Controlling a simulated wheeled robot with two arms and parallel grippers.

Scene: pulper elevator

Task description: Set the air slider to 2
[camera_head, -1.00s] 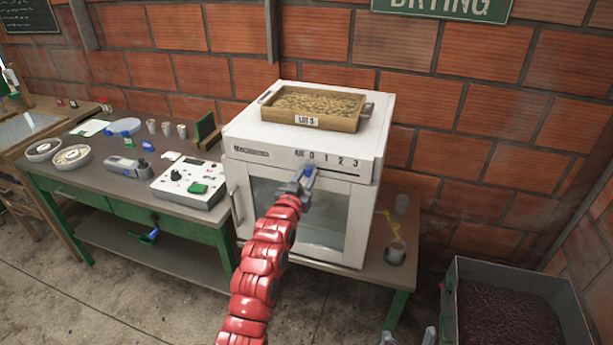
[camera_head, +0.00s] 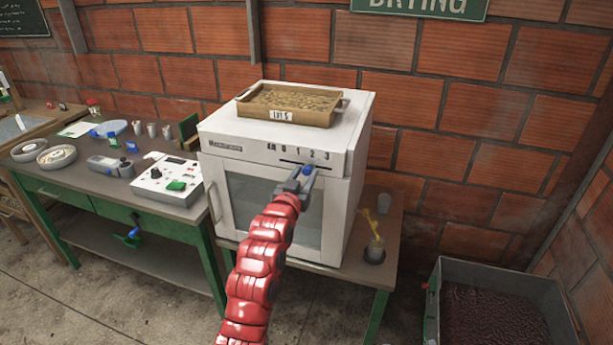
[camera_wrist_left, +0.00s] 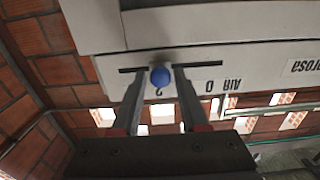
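The air slider's blue knob (camera_head: 307,170) sits in a dark horizontal slot on the front of the white dryer (camera_head: 245,145). The marks AIR 0 1 2 3 are printed above the slot. In the left wrist view, which is upside down, the knob (camera_wrist_left: 160,76) lines up with the printed 2 (camera_wrist_left: 159,92); the 1 is hidden behind a finger. My left gripper (camera_head: 300,176) is at the slot. Its fingers (camera_wrist_left: 160,72) stand on both sides of the knob, with a small gap showing on each side. My right gripper is not in view.
A wooden tray (camera_head: 287,118) of beans lies on top of the dryer. A work table (camera_head: 110,180) with a control box (camera_head: 168,178) stands to the left. A grey bin (camera_head: 445,272) stands on the floor at the right.

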